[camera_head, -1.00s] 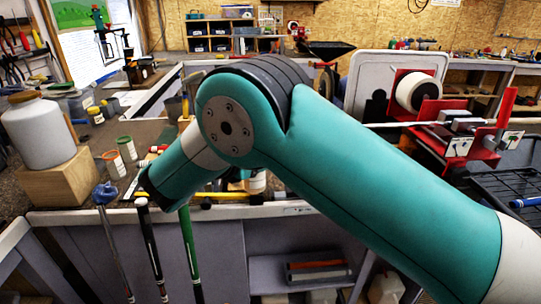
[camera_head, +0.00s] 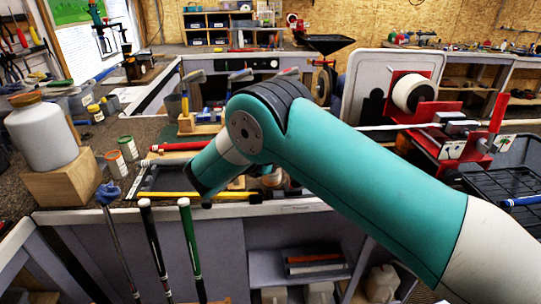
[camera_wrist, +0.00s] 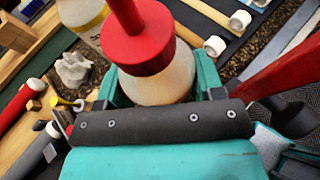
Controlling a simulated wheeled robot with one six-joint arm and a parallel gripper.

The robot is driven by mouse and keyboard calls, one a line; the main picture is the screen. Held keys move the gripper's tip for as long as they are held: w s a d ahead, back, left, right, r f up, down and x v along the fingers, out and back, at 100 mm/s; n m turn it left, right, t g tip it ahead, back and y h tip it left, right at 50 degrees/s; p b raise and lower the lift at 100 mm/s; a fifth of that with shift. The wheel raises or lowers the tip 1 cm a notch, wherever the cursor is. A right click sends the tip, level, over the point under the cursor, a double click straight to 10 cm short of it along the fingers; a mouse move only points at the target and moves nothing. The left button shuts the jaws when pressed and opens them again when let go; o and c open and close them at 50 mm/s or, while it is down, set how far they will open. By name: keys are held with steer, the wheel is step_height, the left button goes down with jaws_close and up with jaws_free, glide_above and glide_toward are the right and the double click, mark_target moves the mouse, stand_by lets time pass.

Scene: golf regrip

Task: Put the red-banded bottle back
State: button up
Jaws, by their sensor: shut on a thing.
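The bottle (camera_wrist: 165,82) has a pale, translucent body and a red collar and nozzle on top. In the wrist view it stands between the teal fingers of my gripper (camera_wrist: 158,88), which is shut on it. Its lower part is hidden by the gripper body, and I cannot see a band below the red collar. In the head view my gripper is hidden behind my own teal arm, and I cannot make out the held bottle for certain.
A second bottle (camera_wrist: 82,18) with a yellowish label stands close by, at upper left in the wrist view. The head view shows a white jug (camera_head: 42,135) on a wooden block and upright club shafts (camera_head: 190,250) at the bench front.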

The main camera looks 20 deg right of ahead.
steer(key=shift+f, duration=0.15)
steer(key=o, duration=1)
steer(key=shift+o, duration=0.2)
steer(key=shift+s+a+r, duration=0.1)
steer(key=shift+a+r, duration=0.05)
steer(key=shift+r, duration=0.05)
steer(key=b+v, duration=0.2)
steer(key=v, duration=0.9)
steer(key=shift+s+a+r, duration=0.2)
steer(key=shift+a, duration=0.05)
